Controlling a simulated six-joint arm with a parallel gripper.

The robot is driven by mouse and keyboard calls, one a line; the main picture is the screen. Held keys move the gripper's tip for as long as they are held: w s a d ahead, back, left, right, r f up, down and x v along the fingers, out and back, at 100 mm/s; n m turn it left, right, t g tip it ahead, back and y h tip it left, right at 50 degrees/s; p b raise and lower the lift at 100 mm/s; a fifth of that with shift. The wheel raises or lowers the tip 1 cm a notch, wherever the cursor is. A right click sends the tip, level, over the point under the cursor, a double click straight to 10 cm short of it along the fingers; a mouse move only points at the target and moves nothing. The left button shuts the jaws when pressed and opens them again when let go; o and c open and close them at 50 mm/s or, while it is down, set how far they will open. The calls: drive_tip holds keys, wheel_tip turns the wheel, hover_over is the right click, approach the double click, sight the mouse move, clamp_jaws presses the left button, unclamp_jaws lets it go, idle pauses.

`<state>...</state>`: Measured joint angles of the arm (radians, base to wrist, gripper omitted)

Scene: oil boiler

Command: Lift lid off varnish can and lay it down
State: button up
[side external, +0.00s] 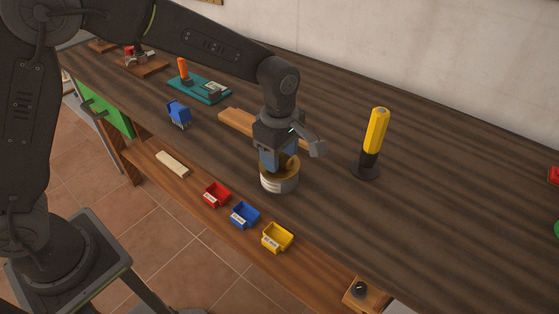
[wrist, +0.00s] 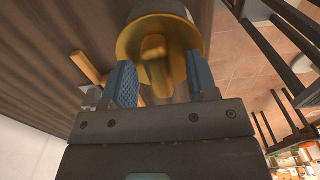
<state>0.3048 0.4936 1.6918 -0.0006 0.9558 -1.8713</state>
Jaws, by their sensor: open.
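The varnish can (side external: 279,184) stands upright on the dark wooden bench, a pale can with a brass-coloured lid (side external: 292,165) on top. In the wrist view the lid (wrist: 190,38) is a round golden disc with a raised handle (wrist: 154,55) across it. My gripper (side external: 278,162) points down right over the can. In the wrist view my gripper (wrist: 165,82) is open, its two blue pads on either side of the handle with gaps visible. In the side view my gripper hides most of the lid and its handle.
A yellow bottle-like object (side external: 376,132) stands to the right on a dark base. A wooden board (side external: 238,121) lies behind the can. Red (side external: 216,194), blue (side external: 244,214) and yellow (side external: 277,237) bins sit along the front.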

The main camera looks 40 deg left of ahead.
drive_tip(key=shift+f, duration=0.2)
clamp_jaws()
idle(0.4)
drive_tip(key=shift+r, duration=0.1)
